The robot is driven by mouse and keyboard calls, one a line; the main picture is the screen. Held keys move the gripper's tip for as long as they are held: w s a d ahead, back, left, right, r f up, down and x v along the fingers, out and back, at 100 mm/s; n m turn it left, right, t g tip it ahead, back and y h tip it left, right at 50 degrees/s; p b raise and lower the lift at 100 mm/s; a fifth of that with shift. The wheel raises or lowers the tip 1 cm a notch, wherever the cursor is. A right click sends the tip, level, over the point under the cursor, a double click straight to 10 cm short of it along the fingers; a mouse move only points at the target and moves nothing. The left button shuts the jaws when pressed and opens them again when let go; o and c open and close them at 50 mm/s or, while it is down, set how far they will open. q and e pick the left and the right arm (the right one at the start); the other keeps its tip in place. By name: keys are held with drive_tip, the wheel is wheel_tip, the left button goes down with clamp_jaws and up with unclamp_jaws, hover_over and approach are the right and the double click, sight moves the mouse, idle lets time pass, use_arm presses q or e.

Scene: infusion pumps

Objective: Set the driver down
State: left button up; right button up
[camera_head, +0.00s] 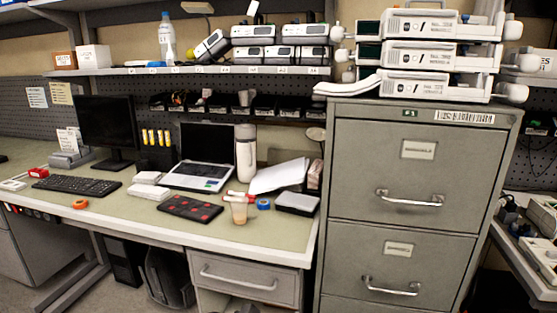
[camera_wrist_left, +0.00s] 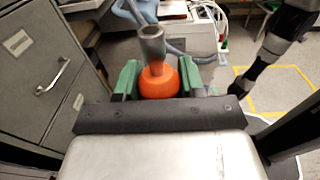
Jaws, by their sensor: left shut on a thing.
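The driver (camera_wrist_left: 158,82) shows in the left wrist view as a rounded orange body with a grey hollow cylindrical end pointing up in the picture. My left gripper (camera_wrist_left: 157,78) is shut on it, with a green finger on either side of the orange part. The fingers hide part of its sides. Neither gripper shows in the head view. My right gripper is not in view.
The head view shows a cluttered desk (camera_head: 128,211) with a laptop (camera_head: 203,160), keyboard (camera_head: 76,185), black red-spotted mat (camera_head: 190,208) and cup (camera_head: 239,210). A grey filing cabinet (camera_head: 360,170) stands at right, with stacked pumps (camera_head: 415,55) on top. The desk's front strip has some bare room.

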use_arm(q)
drive_tip(key=w+a+f+n+t, duration=0.1)
drive_tip(key=w+a+f+t, duration=0.15)
drive_tip(key=a, duration=0.45)
drive_tip(key=w+a+f+n+t, duration=0.1)
drive_tip(key=a+f, duration=0.3)
drive_tip(key=a, duration=0.4)
drive_tip(key=s+a+r+n+t+y, duration=0.2)
drive_tip(key=s+a+n+t+y, duration=0.2)
drive_tip(key=n+t+y, duration=0.4)
drive_tip(key=s+a+r+n+t+y, duration=0.2)
drive_tip(key=s+a+n+t+y, duration=0.2)
drive_tip(key=n+t+y, duration=0.5)
drive_tip(key=shift+s+r+n+t, duration=0.15)
drive_tip(key=shift+s+n+t, duration=0.3)
drive_tip(key=shift+s+n, duration=0.25)
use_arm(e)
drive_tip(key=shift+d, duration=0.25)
